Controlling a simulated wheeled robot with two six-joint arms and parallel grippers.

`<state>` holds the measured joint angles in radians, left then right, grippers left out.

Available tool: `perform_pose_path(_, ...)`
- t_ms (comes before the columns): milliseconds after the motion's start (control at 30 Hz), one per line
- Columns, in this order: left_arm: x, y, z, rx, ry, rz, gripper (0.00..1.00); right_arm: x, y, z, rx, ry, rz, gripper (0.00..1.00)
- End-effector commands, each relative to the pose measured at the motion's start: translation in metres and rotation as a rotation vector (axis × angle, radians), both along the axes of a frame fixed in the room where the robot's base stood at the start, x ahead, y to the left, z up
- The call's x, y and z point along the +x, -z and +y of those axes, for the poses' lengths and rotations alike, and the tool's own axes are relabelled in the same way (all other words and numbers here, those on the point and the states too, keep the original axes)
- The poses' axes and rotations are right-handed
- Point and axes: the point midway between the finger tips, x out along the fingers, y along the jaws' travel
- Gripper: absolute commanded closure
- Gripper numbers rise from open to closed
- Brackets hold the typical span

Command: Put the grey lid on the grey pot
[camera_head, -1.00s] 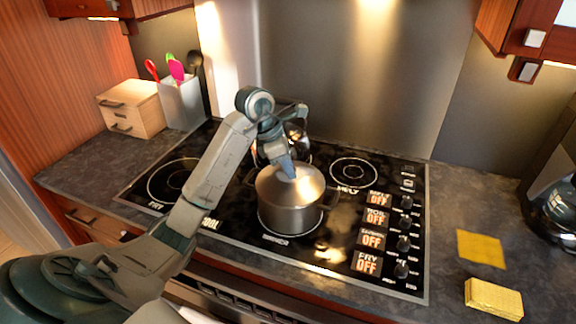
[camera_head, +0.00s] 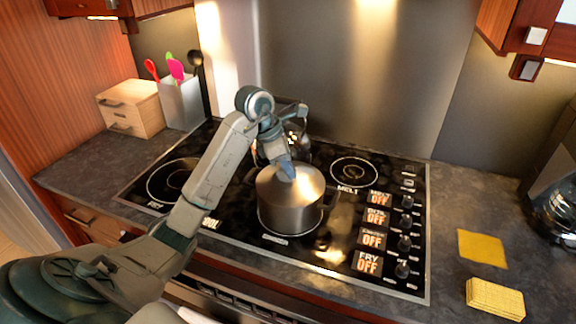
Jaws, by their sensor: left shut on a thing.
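The grey pot (camera_head: 290,217) stands on the front middle burner of the black cooktop, with a handle at its right side. The grey lid (camera_head: 305,184) lies over the pot's top and looks level; I cannot tell whether its rim is fully seated. My left gripper (camera_head: 287,170) comes down from above at the lid's middle and is shut on the lid. The fingertips hide the lid's knob. My right gripper is not in view.
A kettle (camera_head: 296,140) stands behind the pot, partly hidden by my left arm. A utensil holder (camera_head: 182,103) and a wooden drawer box (camera_head: 132,107) stand at the left. A yellow cloth (camera_head: 481,249) and a yellow sponge (camera_head: 495,298) lie at the right. The back right burner (camera_head: 354,171) is bare.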

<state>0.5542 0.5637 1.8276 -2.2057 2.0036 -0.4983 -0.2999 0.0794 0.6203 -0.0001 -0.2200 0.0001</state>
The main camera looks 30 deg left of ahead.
Motion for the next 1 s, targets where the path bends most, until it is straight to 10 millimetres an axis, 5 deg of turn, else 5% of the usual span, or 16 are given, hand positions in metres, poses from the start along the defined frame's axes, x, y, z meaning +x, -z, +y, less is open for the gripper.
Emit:
perform_pose_path(167,0.0001,-0.0008,0.0001,0.000,0.001,-0.002,1.00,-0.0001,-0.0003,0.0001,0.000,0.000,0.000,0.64)
perform_pose_path(200,0.0001,-0.0008,0.0001,0.000,0.001,-0.002,0.73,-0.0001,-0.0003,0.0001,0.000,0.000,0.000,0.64)
perform_pose_path(333,0.0001,-0.0007,0.0000,0.001,0.001,-0.001,0.49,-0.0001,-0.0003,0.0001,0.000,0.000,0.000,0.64)
perform_pose_path(533,0.0001,-0.0004,0.0000,0.000,0.000,0.000,0.49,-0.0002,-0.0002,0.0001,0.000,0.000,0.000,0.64)
perform_pose_path(667,-0.0001,0.0000,0.0001,0.000,0.000,0.000,0.27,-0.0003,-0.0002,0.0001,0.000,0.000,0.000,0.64)
perform_pose_path(1000,0.0000,-0.0024,0.0000,0.000,0.000,0.000,0.27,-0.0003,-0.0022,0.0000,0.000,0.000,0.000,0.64)
